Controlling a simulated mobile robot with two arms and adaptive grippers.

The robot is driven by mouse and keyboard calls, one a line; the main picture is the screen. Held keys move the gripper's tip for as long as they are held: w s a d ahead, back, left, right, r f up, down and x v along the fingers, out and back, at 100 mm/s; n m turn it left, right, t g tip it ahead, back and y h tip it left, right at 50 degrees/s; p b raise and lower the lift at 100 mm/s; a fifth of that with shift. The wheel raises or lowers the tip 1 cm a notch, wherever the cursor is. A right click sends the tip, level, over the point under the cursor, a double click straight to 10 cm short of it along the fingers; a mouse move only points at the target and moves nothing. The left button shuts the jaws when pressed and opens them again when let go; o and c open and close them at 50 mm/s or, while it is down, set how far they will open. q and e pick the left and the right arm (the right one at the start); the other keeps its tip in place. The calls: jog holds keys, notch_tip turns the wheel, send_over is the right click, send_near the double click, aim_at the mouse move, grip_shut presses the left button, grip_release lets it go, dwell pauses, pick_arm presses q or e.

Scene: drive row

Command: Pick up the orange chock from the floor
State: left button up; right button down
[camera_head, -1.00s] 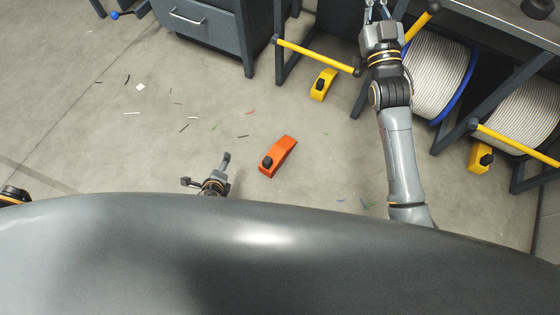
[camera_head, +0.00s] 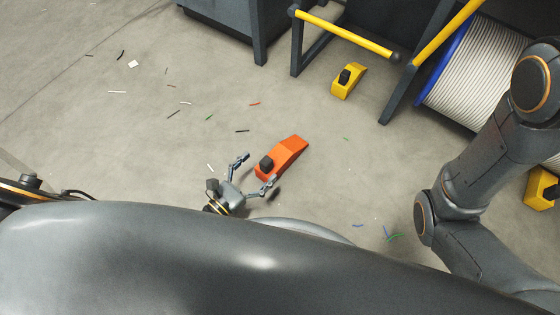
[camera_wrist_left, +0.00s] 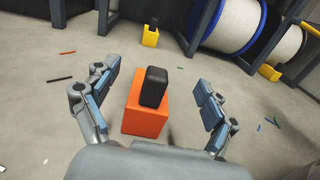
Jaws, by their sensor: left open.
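The orange chock (camera_head: 288,152) lies on the concrete floor, a wedge with a black block on its near end. My left gripper (camera_head: 255,172) is open at the chock's near end, with its fingers spread towards either side of the black block. In the left wrist view the chock (camera_wrist_left: 146,119) and its black block sit between the two open fingers (camera_wrist_left: 158,97), with a gap visible on each side.
A yellow chock (camera_head: 349,80) lies farther back, and another yellow chock (camera_head: 540,188) is at the right. A cable drum (camera_head: 478,72) stands in a dark rack with yellow bars (camera_head: 345,35). A dark cabinet (camera_head: 225,18) is behind. Small scraps litter the open floor at left.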

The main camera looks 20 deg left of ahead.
pick_arm(q)
jog(key=b, duration=0.5)
send_near(275, 159)
jog(key=shift+w+d+f, duration=0.3)
jog(key=shift+w+f, duration=0.2)
jog(key=shift+w, duration=0.05)
jog(key=shift+w+d+f, duration=0.25)
jog(key=shift+w+f, duration=0.2)
jog(key=shift+w, duration=0.1)
jog(key=shift+w+d+r, duration=0.15)
jog(key=shift+w+d, duration=0.1)
jog(key=shift+w, duration=0.3)
jog(key=shift+w+d+r, duration=0.2)
jog(key=shift+w+d, duration=0.05)
jog(key=shift+w, duration=0.3)
jog(key=b+x, duration=0.2)
jog(key=x, duration=0.3)
jog(key=c, duration=1.4)
jog(key=shift+c, duration=0.2)
jog(key=shift+w+r, duration=0.1)
jog(key=shift+r, duration=0.05)
